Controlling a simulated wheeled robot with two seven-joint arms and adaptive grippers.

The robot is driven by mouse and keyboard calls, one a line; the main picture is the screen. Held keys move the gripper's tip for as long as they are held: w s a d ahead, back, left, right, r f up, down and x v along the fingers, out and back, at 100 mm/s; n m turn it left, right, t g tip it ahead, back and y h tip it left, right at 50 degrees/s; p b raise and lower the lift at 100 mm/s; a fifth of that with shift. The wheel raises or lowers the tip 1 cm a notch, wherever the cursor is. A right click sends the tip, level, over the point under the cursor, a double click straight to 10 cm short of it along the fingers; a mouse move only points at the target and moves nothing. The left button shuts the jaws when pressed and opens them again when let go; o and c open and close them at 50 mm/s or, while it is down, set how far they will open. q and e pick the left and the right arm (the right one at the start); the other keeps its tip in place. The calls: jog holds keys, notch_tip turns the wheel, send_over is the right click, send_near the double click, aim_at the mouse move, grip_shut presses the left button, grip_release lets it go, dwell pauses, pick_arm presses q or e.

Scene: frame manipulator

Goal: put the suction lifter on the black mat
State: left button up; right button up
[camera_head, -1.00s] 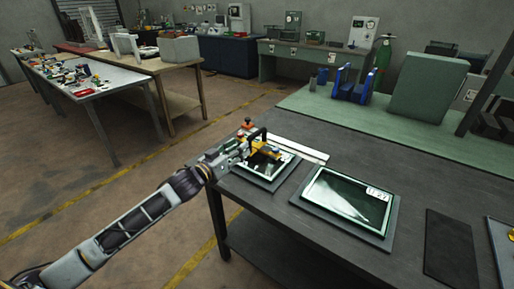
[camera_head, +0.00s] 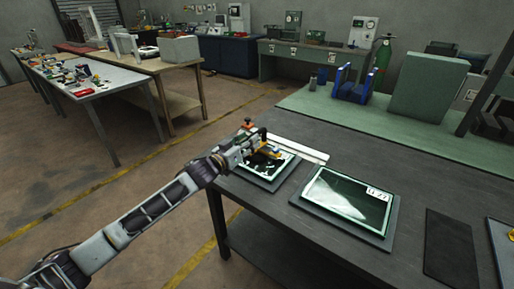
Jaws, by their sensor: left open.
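The suction lifter (camera_head: 270,153), with yellow-orange parts, is on the left framed glass panel (camera_head: 259,172) at the table's far left corner. My left gripper (camera_head: 260,145) is open at the lifter and covers much of it, including most of its dark handle. I cannot tell whether the fingers touch the handle. The black mat (camera_head: 449,247) lies flat and bare at the right of the dark table. My right gripper is not in view.
A second framed glass panel (camera_head: 345,200) with a white label lies between the lifter and the mat. A pale bar (camera_head: 300,149) lies behind the panels. A tray edge (camera_head: 503,250) is right of the mat. Blue stands (camera_head: 351,86) are on the green surface behind.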

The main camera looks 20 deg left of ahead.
aim_at(262, 130)
pick_arm(q)
jog(key=shift+w+d, duration=0.25)
jog(key=shift+w, duration=0.4)
jog(key=shift+w, duration=0.15)
jog(key=shift+x, duration=2.4)
jog(key=shift+a, duration=0.1)
grip_shut()
